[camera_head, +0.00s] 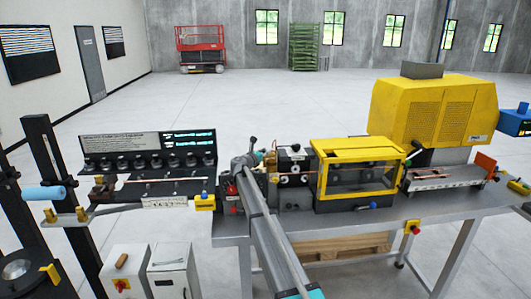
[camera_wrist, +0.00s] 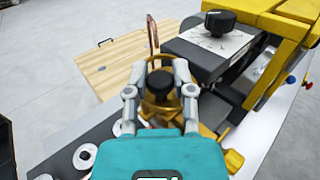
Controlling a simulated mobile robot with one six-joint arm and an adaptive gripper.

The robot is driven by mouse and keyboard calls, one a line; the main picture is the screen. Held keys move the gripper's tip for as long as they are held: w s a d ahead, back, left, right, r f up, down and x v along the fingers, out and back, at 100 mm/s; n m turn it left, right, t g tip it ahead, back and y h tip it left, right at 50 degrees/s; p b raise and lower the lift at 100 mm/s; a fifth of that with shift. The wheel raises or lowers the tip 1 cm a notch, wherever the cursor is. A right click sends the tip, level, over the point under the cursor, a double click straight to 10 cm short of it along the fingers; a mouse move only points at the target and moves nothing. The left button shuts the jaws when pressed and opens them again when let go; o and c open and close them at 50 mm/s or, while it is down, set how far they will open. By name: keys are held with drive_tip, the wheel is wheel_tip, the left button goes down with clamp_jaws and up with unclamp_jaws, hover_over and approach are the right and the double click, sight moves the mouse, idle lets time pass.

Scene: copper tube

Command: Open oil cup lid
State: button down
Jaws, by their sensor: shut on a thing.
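The oil cup (camera_wrist: 155,112) is a brass-coloured round fitting in the middle of the wrist view. Its lid (camera_wrist: 161,84) has a black knob on top. My gripper (camera_wrist: 161,72) has one finger on each side of the lid and is shut on it. The fingers hide parts of the cup's sides, and I cannot tell whether the lid is seated or loose. In the head view my gripper (camera_head: 252,158) is at the left end of the machine on the bench, and the cup is too small to make out there.
A dark block with a black knob (camera_wrist: 220,22) stands close to the upper right of the cup. A yellow guard frame (camera_head: 362,165) is to the right on the metal bench (camera_head: 300,222).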

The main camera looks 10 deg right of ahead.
drive_tip(key=shift+w+a+m+g+h, duration=0.1)
drive_tip(key=shift+a+m+g+h, duration=0.25)
drive_tip(key=shift+m+g+h, duration=0.8)
drive_tip(key=shift+w+a+m+g+h, duration=0.15)
drive_tip(key=shift+a+m+g+h, duration=0.2)
drive_tip(key=shift+m+g+h, duration=0.85)
drive_tip(key=shift+w+a+m+g+h, duration=0.1)
drive_tip(key=shift+a+m+g+h, duration=0.2)
drive_tip(key=shift+m+g, duration=0.95)
drive_tip(key=shift+n+g, duration=0.4)
drive_tip(key=shift+g, duration=0.2)
drive_tip(key=shift+c, duration=2.4)
unclamp_jaws()
drive_tip(key=shift+a, duration=0.15)
drive_tip(key=v, duration=1.2)
drive_tip(key=shift+s, duration=0.1)
